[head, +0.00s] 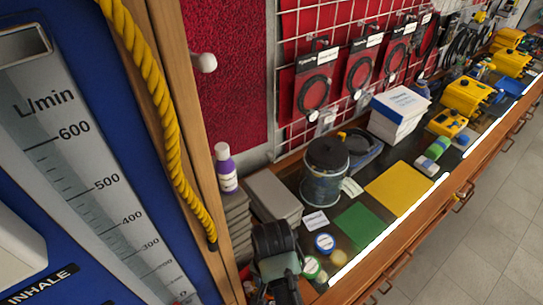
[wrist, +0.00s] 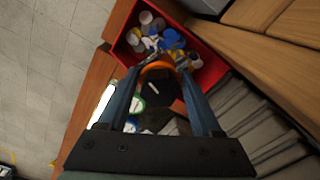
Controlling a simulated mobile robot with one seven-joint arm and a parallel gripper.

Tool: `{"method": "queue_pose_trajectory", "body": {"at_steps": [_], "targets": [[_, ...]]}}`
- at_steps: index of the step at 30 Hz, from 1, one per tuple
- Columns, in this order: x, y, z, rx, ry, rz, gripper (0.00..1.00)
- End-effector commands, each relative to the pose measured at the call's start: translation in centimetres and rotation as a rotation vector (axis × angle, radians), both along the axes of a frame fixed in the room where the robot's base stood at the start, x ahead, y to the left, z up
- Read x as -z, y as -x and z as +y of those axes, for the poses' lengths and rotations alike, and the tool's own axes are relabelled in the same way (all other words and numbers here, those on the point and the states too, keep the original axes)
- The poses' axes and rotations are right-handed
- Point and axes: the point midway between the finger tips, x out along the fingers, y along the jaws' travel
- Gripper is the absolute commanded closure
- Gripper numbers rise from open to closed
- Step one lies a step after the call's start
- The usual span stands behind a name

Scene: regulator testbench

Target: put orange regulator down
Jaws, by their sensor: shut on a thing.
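In the wrist view, the orange regulator (wrist: 157,67) shows as an orange curved edge between my fingertips, with a dark part below it. My gripper (wrist: 160,75) is shut on it. The regulator is in front of the near side of a red bin (wrist: 198,82) in this view; I cannot tell whether it touches anything below. In the head view, my gripper (head: 278,262) is at the bottom, beside the grey stacked boxes, and hides most of what is under it. The regulator is not clear in the head view.
The bin holds several white, blue and yellow pieces. On the bench are grey boxes (head: 272,193), a purple bottle (head: 227,172), a dark-lidded jar (head: 324,183), small round tubs (head: 324,242), a green mat (head: 358,228) and a yellow mat (head: 399,188). Both mats look bare.

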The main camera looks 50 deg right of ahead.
Motion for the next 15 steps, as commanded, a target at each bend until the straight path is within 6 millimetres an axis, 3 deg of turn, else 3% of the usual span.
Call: {"method": "queue_pose_trajectory", "body": {"at_steps": [4,9,15], "targets": [[0.9,0.0,0.0,0.000,0.000,0.001,1.00],[3.5,0.1,0.0,0.001,-0.001,0.002,1.00],[4.2,-0.4,-0.2,0.000,0.002,-0.003,1.00]]}}
